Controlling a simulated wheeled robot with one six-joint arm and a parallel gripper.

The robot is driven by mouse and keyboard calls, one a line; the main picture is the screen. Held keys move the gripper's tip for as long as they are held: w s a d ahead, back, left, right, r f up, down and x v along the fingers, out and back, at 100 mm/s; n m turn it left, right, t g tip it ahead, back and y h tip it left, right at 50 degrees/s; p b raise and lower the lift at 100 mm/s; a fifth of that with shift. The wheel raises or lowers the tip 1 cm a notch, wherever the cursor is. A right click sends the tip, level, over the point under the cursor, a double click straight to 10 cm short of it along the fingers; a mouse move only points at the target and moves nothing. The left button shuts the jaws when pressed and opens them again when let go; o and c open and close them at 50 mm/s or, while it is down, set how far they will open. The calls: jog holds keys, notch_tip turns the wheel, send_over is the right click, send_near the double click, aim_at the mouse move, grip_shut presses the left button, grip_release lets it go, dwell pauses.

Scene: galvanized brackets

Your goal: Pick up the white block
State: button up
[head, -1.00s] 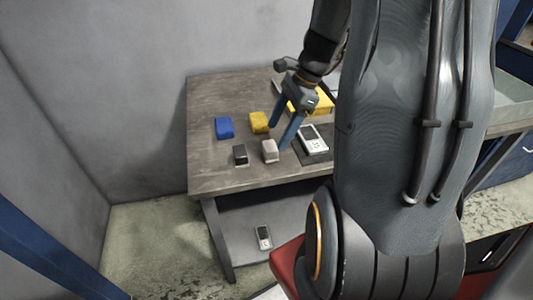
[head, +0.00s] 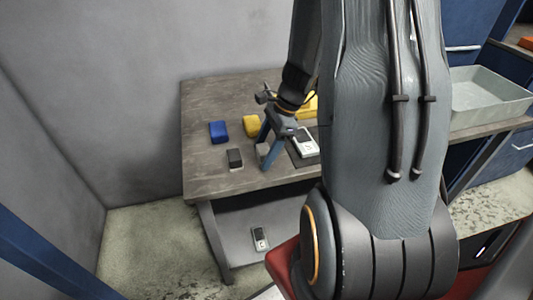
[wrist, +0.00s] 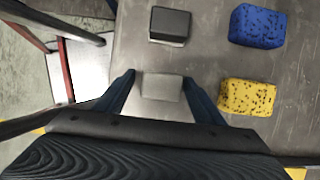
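The white block (head: 262,149) stands on the worktable (head: 207,96), near its front edge, and is partly hidden by my gripper in the head view. In the wrist view the block (wrist: 160,88) looks pale grey and lies between my two blue fingers. My gripper (wrist: 160,77) is open, with a small gap between each finger and the block's sides. In the head view my gripper (head: 265,152) points down at the block, one finger in front of it. I cannot tell exactly how far down the fingertips reach beside it.
A black block (head: 235,157) stands left of the white one. A blue sponge (head: 219,132) and a yellow sponge (head: 251,126) lie behind. A white device (head: 305,143) lies close on the right. A grey tray (head: 490,95) stands far right.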

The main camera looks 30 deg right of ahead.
aim_at(264, 149)
jog(key=c, duration=0.9)
jog(key=shift+r, duration=0.1)
notch_tip(264, 149, up, 10)
jog(key=shift+f+b, duration=0.1)
jog(key=shift+b, duration=0.45)
jog(key=o, duration=0.4)
jog(key=c, duration=0.3)
